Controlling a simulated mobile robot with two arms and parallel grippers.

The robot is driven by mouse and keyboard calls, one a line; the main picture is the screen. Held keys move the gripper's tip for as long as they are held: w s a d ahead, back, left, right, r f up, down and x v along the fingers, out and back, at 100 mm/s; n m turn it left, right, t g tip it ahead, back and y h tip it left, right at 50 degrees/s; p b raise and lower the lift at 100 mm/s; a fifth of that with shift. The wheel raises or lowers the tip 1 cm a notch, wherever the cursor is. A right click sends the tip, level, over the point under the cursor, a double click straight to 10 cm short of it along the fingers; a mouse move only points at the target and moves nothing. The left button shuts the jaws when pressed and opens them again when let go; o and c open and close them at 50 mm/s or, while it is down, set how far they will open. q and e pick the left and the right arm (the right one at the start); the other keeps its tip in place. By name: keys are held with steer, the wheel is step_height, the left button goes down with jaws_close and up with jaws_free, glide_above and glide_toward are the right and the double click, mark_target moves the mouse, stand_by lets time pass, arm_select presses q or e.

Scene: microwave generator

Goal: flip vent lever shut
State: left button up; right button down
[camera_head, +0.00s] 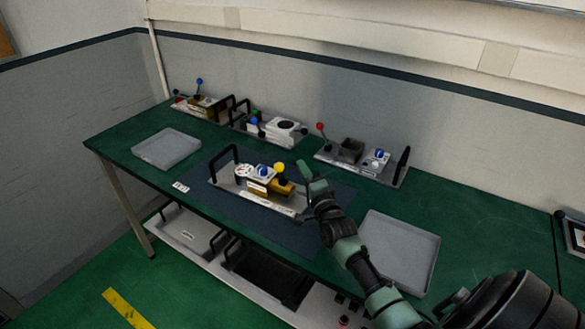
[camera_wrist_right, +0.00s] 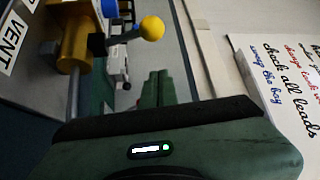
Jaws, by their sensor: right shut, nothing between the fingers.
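The vent lever has a yellow ball knob (camera_head: 279,168) on a gold body (camera_head: 283,188), at the right end of a module (camera_head: 265,200) on the dark mat. The right wrist view shows the yellow knob (camera_wrist_right: 151,28) on a dark arm pointing sideways from the gold body (camera_wrist_right: 74,38), next to a VENT label (camera_wrist_right: 10,45). My right gripper (camera_head: 305,174) is shut and empty, just right of the knob. Its fingertips (camera_wrist_right: 158,88) show below the knob in the right wrist view, apart from it. My left gripper is not in view.
Black handles (camera_head: 222,160) stand up on the modules. Other modules (camera_head: 268,128) with levers line the back of the green table. Grey trays lie at the left (camera_head: 166,149) and right (camera_head: 398,250). A sheet with handwriting (camera_wrist_right: 285,85) shows in the wrist view.

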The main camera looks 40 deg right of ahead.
mark_target(280, 172)
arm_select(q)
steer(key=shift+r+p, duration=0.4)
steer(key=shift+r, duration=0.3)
arm_select(e)
steer(key=a, duration=0.1)
steer(key=w+a, duration=0.1)
steer(key=a, duration=0.1)
steer(key=shift+w+f, duration=0.15)
steer(key=shift+d, duration=0.1)
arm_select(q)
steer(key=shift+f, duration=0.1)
arm_select(e)
steer(key=shift+f, duration=0.1)
